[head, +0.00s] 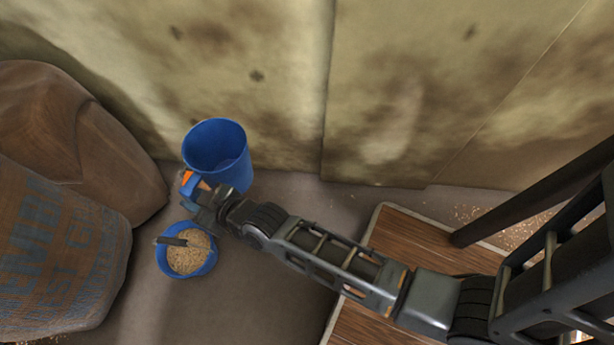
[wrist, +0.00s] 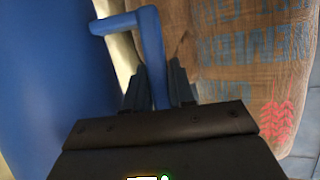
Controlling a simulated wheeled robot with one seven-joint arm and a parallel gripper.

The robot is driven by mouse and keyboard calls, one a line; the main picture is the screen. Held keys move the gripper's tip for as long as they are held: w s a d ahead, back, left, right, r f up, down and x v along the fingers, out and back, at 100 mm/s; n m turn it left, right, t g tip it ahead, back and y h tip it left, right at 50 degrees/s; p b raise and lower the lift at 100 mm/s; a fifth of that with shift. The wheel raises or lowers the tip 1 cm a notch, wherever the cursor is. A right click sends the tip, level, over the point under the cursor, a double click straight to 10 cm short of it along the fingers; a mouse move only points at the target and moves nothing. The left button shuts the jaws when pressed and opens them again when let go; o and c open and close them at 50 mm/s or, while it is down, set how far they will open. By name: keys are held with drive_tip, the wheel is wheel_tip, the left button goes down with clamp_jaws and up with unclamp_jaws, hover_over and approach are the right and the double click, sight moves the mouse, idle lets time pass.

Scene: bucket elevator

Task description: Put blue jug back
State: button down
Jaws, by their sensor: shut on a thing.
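The blue jug (head: 220,150) stands upright and looks empty, near the stained wall in the head view. Its body fills the left of the wrist view (wrist: 50,80), with its handle (wrist: 152,50) in the middle. My gripper (head: 192,190) is at the jug's near left side in the head view. In the wrist view the fingers (wrist: 160,90) are on either side of the handle's lower part, and my gripper is shut on it. Whether the jug's base touches the floor is hard to tell, since my gripper hides part of it.
A blue bowl (head: 165,262) of grain with a dark scoop handle sits on the floor just below my gripper in the head view. Full brown sacks (head: 60,250) stand at the left. A wooden platform (head: 415,240) lies at the right. Bare floor (head: 310,200) lies between.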

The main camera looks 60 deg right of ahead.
drive_tip(key=s+d+f+m+h+b, duration=0.15)
drive_tip(key=s+f+b, duration=0.25)
drive_tip(key=s+f, duration=0.5)
drive_tip(key=s+f+m+g+h+b, duration=0.1)
drive_tip(key=s+f+m+h+b, duration=0.15)
drive_tip(key=s+f, duration=0.7)
drive_tip(key=s+f+m+h+b, duration=0.15)
drive_tip(key=s+f+b, duration=0.3)
drive_tip(key=f, duration=0.95)
drive_tip(key=w+d+b, duration=0.1)
drive_tip(key=w+d, duration=0.3)
drive_tip(key=d, duration=0.6)
drive_tip(key=w+d+b, duration=0.2)
drive_tip(key=w+d, duration=0.1)
drive_tip(key=d, duration=0.6)
wheel_tip(320, 180, down, 7)
drive_tip(key=b, duration=0.5)
drive_tip(key=shift+d+f, duration=0.15)
drive_tip(key=shift+d, duration=0.05)
drive_tip(key=shift+w+h, duration=0.1)
drive_tip(key=shift+h, duration=0.15)
